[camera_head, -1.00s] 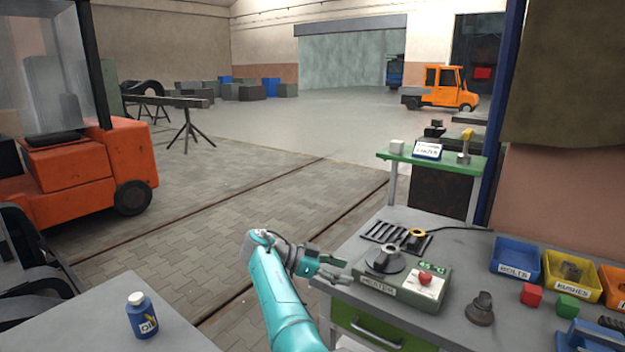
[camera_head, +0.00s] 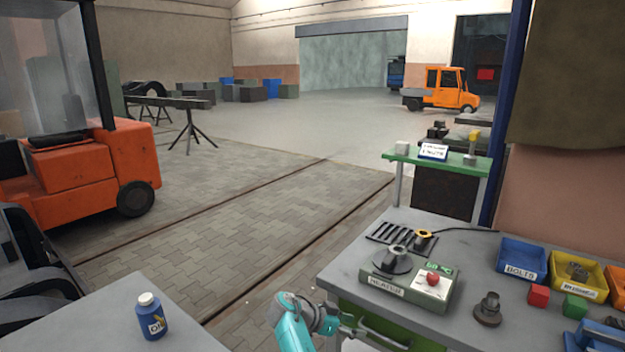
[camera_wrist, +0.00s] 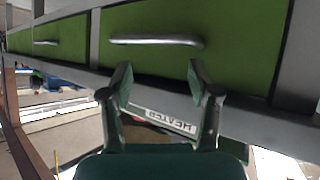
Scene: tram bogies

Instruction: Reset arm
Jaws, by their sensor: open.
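My teal arm shows at the bottom centre of the head view, low in front of the workbench (camera_head: 335,272). My gripper (camera_wrist: 160,85) is open and empty in the wrist view, its two fingers apart with nothing between them. The fingers point toward the green drawer fronts (camera_wrist: 240,40) of the bench and a metal drawer handle (camera_wrist: 155,40). In the head view the gripper's end lies against the bench front and is hard to make out. I cannot tell whether it touches the bench.
The heater (camera_head: 410,280) stands on the bench near its front left corner, with bins (camera_head: 520,258) to the right. A blue bottle (camera_head: 150,318) stands on a grey table at lower left. An orange forklift (camera_head: 75,180) is at left. The paved floor between is open.

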